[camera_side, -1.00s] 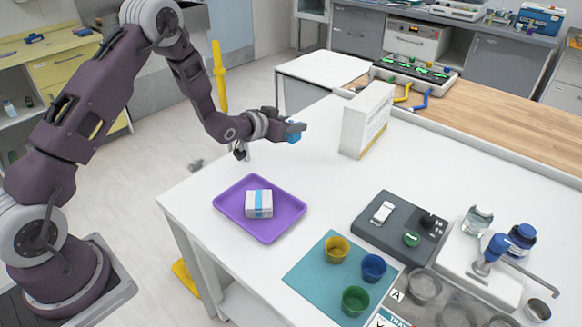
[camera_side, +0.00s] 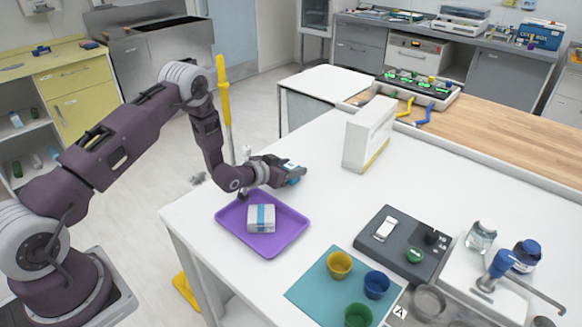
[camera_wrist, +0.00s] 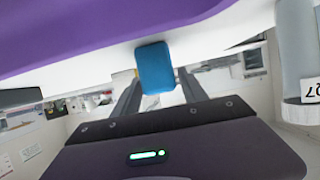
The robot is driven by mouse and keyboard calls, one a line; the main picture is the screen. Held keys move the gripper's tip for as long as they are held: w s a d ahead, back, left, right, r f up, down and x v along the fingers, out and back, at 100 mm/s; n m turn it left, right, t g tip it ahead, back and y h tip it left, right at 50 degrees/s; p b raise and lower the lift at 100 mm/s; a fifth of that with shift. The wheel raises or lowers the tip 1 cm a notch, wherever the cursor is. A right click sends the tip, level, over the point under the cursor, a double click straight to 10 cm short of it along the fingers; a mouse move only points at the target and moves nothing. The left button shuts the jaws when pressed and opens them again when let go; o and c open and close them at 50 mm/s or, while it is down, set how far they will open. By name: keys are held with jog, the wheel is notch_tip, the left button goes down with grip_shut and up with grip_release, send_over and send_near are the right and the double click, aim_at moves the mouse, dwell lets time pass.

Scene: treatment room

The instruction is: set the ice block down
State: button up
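The ice block is a small blue block (camera_wrist: 155,68) between the fingertips of my gripper (camera_wrist: 158,82) in the wrist view. My gripper (camera_side: 292,173) is shut on it, and in the side view only a little blue shows at the fingers. It holds the block above the white table, just beyond the far right side of the purple tray (camera_side: 238,238). The tray's purple underside or rim (camera_wrist: 110,30) crosses the top of the wrist view.
A white pack with a blue band (camera_side: 261,218) lies in the tray. A white carton (camera_side: 368,135) stands behind, to the right of my gripper. A dark grey device (camera_side: 385,222) and a teal mat (camera_side: 318,287) with cups lie nearer. The table between carton and tray is clear.

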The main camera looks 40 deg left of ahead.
jog(key=shift+o, duration=0.4)
jog(key=shift+s+r, duration=0.2)
jog(key=v, duration=1.1)
jog(key=shift+s+r, duration=0.2)
jog(key=shift+s, duration=0.05)
jog(key=s+d+r+g+y, duration=0.1)
jog(key=s+d+r+g, duration=0.15)
jog(key=r, duration=0.65)
jog(key=s+d+r+g, duration=0.1)
jog(key=s+r, duration=0.3)
jog(key=r, duration=0.5)
jog(key=s+d+r+g, duration=0.1)
jog(key=s+d+r, duration=0.1)
jog(key=s, duration=0.6)
jog(key=s+d+r+g, duration=0.1)
jog(key=s+d+g, duration=0.1)
jog(key=s, duration=0.7)
jog(key=s+d+r+g+h, duration=0.1)
jog(key=s+d+r, duration=0.1)
jog(key=s, duration=0.7)
jog(key=shift+s+d+r, duration=0.15)
jog(key=shift+d+r, duration=0.15)
jog(key=shift+d, duration=0.3)
